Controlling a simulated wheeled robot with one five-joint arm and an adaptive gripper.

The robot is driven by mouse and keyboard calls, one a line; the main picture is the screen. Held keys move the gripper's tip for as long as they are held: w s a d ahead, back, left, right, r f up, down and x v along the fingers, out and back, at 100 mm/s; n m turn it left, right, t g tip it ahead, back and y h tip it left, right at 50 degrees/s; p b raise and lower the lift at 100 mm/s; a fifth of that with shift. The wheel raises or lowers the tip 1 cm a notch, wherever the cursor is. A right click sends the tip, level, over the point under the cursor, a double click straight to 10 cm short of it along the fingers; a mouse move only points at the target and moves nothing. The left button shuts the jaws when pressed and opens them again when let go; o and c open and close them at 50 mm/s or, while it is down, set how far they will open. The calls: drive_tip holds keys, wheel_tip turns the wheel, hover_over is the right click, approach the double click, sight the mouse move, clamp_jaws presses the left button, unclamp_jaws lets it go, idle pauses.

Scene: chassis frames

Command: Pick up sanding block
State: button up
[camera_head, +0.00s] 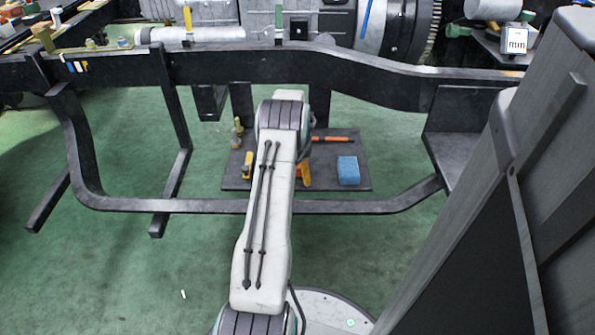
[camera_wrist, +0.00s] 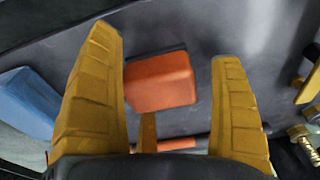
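Two blocks show on the dark tray (camera_head: 335,182); no label says which is the sanding block. An orange-red block (camera_wrist: 160,82) lies in the wrist view, framed between my fingers. A blue block (camera_wrist: 27,103) lies outside the left finger there. In the head view the blue block (camera_head: 348,170) sits at the tray's right, while my arm hides the orange-red one. My gripper (camera_wrist: 166,45) is open and points down at the tray. Its yellow fingers are wide apart with gaps to the orange-red block; I cannot tell its height above it.
An orange-handled tool (camera_head: 331,138) lies at the back of the tray. Brass fittings (camera_head: 238,130) stand at its left, and show at the right in the wrist view (camera_wrist: 304,140). The black chassis frame (camera_head: 340,207) runs in front of and above the tray. Green floor lies around.

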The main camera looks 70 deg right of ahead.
drive_tip(key=c, duration=1.4)
drive_tip(key=shift+r, duration=0.1)
